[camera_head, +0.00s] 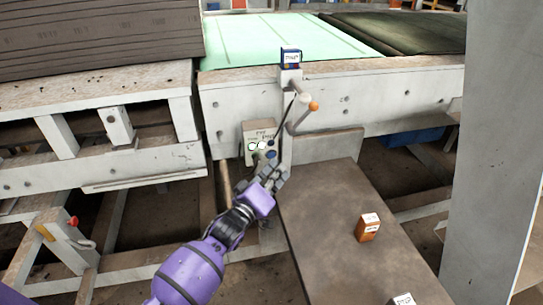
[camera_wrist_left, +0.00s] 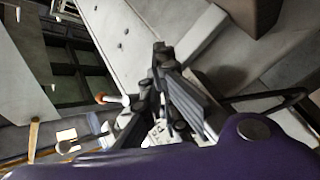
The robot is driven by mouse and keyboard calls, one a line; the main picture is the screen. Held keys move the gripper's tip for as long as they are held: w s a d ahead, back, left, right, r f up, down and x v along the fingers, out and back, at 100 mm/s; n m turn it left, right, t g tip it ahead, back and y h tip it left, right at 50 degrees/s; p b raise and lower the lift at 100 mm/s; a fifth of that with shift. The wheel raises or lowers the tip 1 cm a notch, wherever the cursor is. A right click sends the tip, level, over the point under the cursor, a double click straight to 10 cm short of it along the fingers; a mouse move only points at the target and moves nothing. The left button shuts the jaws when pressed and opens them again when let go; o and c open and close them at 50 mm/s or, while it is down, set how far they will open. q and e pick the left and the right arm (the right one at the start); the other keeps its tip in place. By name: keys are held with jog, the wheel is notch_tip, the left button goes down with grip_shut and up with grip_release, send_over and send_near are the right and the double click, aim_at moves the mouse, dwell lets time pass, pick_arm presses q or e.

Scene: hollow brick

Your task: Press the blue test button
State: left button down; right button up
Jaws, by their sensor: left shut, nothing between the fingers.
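A pale control box (camera_head: 258,130) with printed labels and two light round spots is fixed to the front of the white machine frame. A small blue button (camera_head: 271,154) shows at its lower right, partly crowded by my gripper. My left gripper (camera_head: 273,172) is shut and empty, its fingertips just below the button. Whether they touch it I cannot tell. In the left wrist view the dark fingers (camera_wrist_left: 160,72) point up the picture along the white beam, and the button cannot be made out there. My right gripper is out of view.
A lever with an orange knob (camera_head: 314,106) stands just above and right of the box. A blue labelled carton (camera_head: 290,59) sits on the post above. A brown plank (camera_head: 335,215) at right holds an orange carton (camera_head: 367,228). A grey column (camera_head: 497,150) rises at far right.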

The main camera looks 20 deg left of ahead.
pick_arm(q)
jog(key=shift+w+a, duration=0.1)
jog(key=shift+w, duration=0.05)
jog(key=shift+w+a, duration=0.15)
jog(key=shift+w, duration=0.1)
dwell(0.5)
jog(key=shift+w+a, duration=0.1)
